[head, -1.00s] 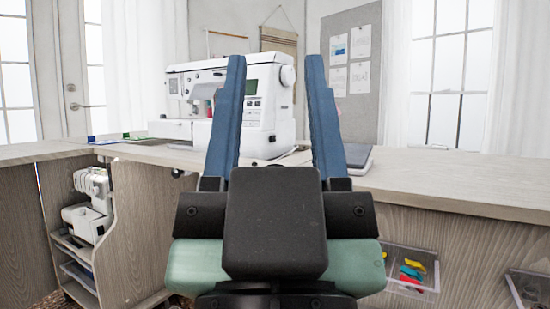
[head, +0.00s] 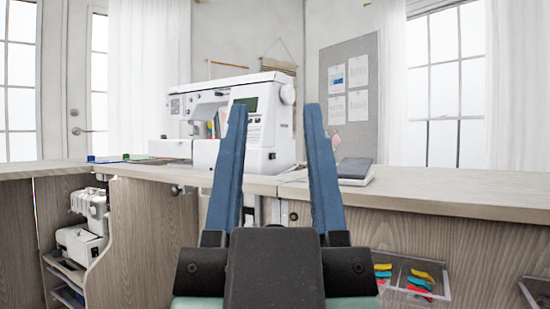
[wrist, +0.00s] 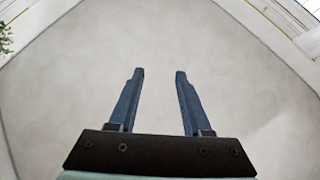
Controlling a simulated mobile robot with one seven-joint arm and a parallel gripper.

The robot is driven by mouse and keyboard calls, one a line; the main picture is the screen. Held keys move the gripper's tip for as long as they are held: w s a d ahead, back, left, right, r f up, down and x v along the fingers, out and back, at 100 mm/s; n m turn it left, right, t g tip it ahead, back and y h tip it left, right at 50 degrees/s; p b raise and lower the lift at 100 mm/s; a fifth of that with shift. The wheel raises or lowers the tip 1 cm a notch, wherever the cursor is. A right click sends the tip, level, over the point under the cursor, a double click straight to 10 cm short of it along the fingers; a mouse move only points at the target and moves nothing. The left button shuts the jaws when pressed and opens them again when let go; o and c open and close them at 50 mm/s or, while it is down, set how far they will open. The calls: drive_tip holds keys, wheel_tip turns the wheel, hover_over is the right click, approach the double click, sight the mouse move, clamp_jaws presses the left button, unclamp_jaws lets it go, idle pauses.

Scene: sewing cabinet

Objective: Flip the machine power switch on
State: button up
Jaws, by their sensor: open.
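The white sewing machine (head: 268,112) stands on the wooden cabinet top, with a small dark green screen and buttons on its front. No power switch can be made out; its right side is mostly turned away from view. My gripper (head: 275,108) is open and empty, its two blue fingers pointing upward in front of the machine in the head view. The left finger covers part of the machine's body. In the wrist view my gripper (wrist: 158,72) is open against a plain pale surface, with nothing between the fingers.
The cabinet top (head: 450,190) is mostly clear at the right. A dark notebook or tablet (head: 355,168) lies right of the machine. A second white machine (head: 85,230) sits on a shelf at lower left. Clear bins with colourful items (head: 415,278) hang on the cabinet front.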

drive_tip(key=shift+r+p, duration=0.4)
drive_tip(key=c, duration=0.5)
wheel_tip(320, 180, up, 30)
drive_tip(key=p, duration=2.9)
drive_tip(key=shift+f+p, duration=0.15)
drive_tip(key=shift+p, duration=0.15)
clamp_jaws()
drive_tip(key=shift+f, duration=0.1)
